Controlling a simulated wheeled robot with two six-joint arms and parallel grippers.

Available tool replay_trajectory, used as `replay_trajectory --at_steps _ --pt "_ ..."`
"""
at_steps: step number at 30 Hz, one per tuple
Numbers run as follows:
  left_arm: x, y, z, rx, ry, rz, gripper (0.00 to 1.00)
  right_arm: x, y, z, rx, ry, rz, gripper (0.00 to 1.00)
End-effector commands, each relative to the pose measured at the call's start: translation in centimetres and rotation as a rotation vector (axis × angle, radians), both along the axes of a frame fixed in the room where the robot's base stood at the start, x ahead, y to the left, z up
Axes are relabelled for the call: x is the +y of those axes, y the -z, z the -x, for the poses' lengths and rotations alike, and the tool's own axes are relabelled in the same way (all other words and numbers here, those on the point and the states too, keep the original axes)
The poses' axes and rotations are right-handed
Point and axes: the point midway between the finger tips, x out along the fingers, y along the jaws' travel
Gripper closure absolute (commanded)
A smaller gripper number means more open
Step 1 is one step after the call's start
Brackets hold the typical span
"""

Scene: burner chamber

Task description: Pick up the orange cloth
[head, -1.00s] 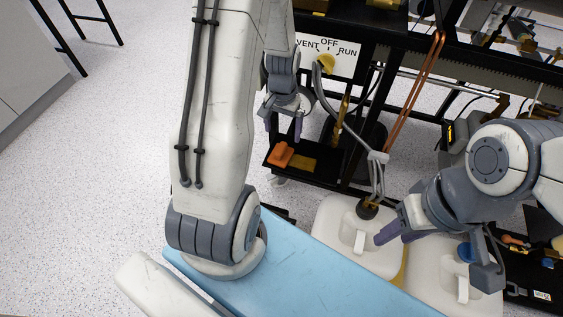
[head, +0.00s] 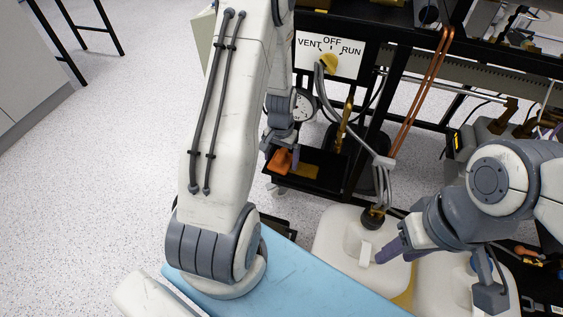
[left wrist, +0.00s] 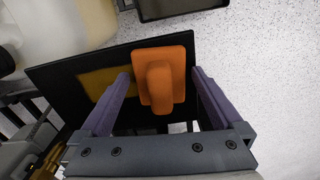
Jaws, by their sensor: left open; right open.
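The orange cloth (left wrist: 163,75) lies on a black tray (left wrist: 70,68), with a raised fold along its middle. In the head view the cloth (head: 279,161) shows at the left end of the tray, partly hidden by my left gripper. My left gripper (left wrist: 160,85) is open, with its purple fingers on either side of the cloth in the left wrist view. I cannot tell whether the fingers touch it. My right gripper (head: 438,268) is open and empty, over the white containers at the right.
A yellow-brown patch (head: 304,171) lies on the tray beside the cloth. A panel (head: 346,62) marked VENT, OFF, RUN stands above. White containers (head: 345,232) with a hose stand in front. Speckled floor at the left is clear.

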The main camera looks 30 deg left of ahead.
Motion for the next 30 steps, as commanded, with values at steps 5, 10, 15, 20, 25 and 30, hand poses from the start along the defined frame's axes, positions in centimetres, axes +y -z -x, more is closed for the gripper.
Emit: replay_trajectory --at_steps 5,10,15,20,25,30 --pt "0.0 -0.1 0.0 -0.001 0.0 0.0 0.19 0.0 -0.1 0.0 0.0 0.0 0.0 0.54" --pt "0.0 -0.1 0.0 0.0 0.0 0.0 0.75 0.0 -0.1 0.0 0.0 0.0 0.0 0.54" --pt "0.0 -0.2 0.0 0.0 0.0 0.0 0.76 0.0 -0.1 0.0 0.0 0.0 0.0 0.54" --pt "0.0 -1.5 -0.1 -0.003 0.0 0.0 0.76 0.0 -0.8 0.0 0.0 0.0 0.0 0.54" --pt "0.0 -5.0 -0.1 -0.005 0.0 -0.002 0.76 0.0 -2.4 0.0 0.0 0.0 0.0 0.54" --pt "0.0 -8.2 -0.1 -0.004 0.0 -0.001 0.76 0.0 -3.6 0.0 0.0 0.0 0.0 0.54"
